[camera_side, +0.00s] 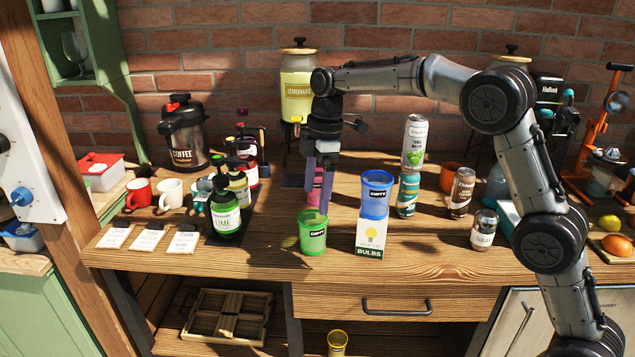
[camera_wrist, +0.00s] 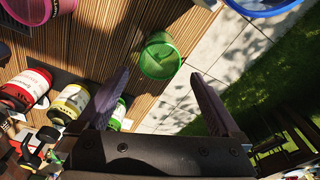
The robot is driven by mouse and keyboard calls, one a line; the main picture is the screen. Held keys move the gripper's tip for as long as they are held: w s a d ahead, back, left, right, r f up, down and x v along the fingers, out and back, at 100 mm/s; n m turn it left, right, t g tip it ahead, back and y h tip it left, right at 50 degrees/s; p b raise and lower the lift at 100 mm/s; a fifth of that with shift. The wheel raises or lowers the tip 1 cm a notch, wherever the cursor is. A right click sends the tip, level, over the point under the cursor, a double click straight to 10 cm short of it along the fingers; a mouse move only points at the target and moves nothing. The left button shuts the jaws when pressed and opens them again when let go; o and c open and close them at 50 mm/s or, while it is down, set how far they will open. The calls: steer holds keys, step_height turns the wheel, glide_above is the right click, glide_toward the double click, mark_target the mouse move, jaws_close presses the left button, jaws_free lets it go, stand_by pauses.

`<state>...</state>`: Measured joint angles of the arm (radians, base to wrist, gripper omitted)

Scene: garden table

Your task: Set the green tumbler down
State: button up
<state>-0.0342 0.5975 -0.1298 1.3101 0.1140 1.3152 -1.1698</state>
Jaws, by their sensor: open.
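The green tumbler (camera_side: 312,238), labelled EMPTY, stands upright on the wooden counter (camera_side: 270,262) near its front edge. My gripper (camera_side: 317,208) is just above and behind its rim, pointing down, with its fingers apart. In the wrist view the green tumbler (camera_wrist: 160,58) shows beyond the open fingertips (camera_wrist: 159,75), in line with the gap between them. Nothing is held. I cannot tell exactly how far the fingertips are from the rim.
A blue tumbler (camera_side: 375,196) sits on a BULBS box (camera_side: 370,238) close on the right. A pink container (camera_side: 314,186) is partly hidden behind my fingers. Syrup bottles, including LIME (camera_side: 226,215), stand left. Cans (camera_side: 461,192) stand right. White cards (camera_side: 149,238) lie front left.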

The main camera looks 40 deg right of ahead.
steer(key=shift+s+d+r, duration=0.1)
steer(key=shift+d+r, duration=0.05)
steer(key=shift+r, duration=0.9)
steer(key=s+d+r+m+t, duration=0.1)
steer(key=s+r+m, duration=0.25)
steer(key=s, duration=0.55)
steer(key=s+d+r+m+t, duration=0.1)
steer(key=s+r+m+t, duration=0.2)
steer(key=s, duration=0.6)
steer(key=s+d+f+m, duration=0.1)
steer(key=s+f+m, duration=0.2)
steer(key=s, duration=0.5)
steer(key=s+d+f+m+t+h, duration=0.1)
steer(key=s+f+m, duration=0.3)
steer(key=s, duration=0.4)
steer(key=shift+s, duration=0.35)
